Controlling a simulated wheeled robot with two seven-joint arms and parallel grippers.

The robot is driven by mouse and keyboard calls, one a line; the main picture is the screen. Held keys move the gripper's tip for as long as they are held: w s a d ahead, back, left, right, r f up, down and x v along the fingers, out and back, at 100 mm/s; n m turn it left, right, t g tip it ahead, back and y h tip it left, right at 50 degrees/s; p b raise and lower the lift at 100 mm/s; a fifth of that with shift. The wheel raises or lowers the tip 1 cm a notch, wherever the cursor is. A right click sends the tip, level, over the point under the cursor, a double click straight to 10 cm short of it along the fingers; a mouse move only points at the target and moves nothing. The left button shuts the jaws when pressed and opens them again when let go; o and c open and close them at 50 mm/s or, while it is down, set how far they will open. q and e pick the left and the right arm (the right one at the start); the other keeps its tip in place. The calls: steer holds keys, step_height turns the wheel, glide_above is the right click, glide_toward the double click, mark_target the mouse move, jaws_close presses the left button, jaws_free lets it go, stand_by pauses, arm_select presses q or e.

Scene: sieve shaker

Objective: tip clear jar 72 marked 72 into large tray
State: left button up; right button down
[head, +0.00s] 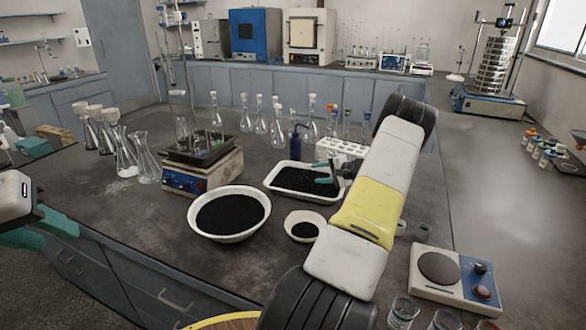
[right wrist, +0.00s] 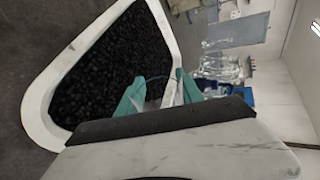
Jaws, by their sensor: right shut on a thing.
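The large tray (head: 277,193) is white, rectangular and filled with black granules; it fills the left of the right wrist view (right wrist: 42,92). My right gripper (head: 332,180) is over the tray's right end, its teal fingers also in the right wrist view (right wrist: 160,92). They are shut on a see-through thing, taken as clear jar 72 (right wrist: 158,80), of which only a thin bluish rim shows. Its mark, contents and tilt cannot be made out. My left gripper (head: 42,230) is at the left edge, fingers apart and empty, away from the tray.
A round white bowl (head: 205,236) and a smaller bowl (head: 290,216) of black granules stand in front of the tray.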

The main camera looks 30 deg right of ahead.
steer(key=shift+f+m+g+y, duration=0.1)
steer(key=shift+m+g+y, duration=0.35)
steer(key=shift+m, duration=0.25)
steer(key=shift+a+f+m+g+y, duration=0.15)
steer(key=shift+m+g+y, duration=0.45)
steer(key=shift+m, duration=0.2)
steer(key=shift+s+a+m+g+y, duration=0.1)
steer(key=shift+s+m+g+y, duration=0.1)
steer(key=shift+m+g+y, duration=0.25)
steer(key=shift+s+a+f+m+g+y, duration=0.1)
steer(key=shift+s+a+m+g+y, duration=0.1)
steer(key=shift+m+g+y, duration=0.25)
steer(key=shift+s+a+m+g+y, duration=0.25)
steer(key=shift+a+m+y, duration=0.1)
steer(key=shift+m+y, duration=0.45)
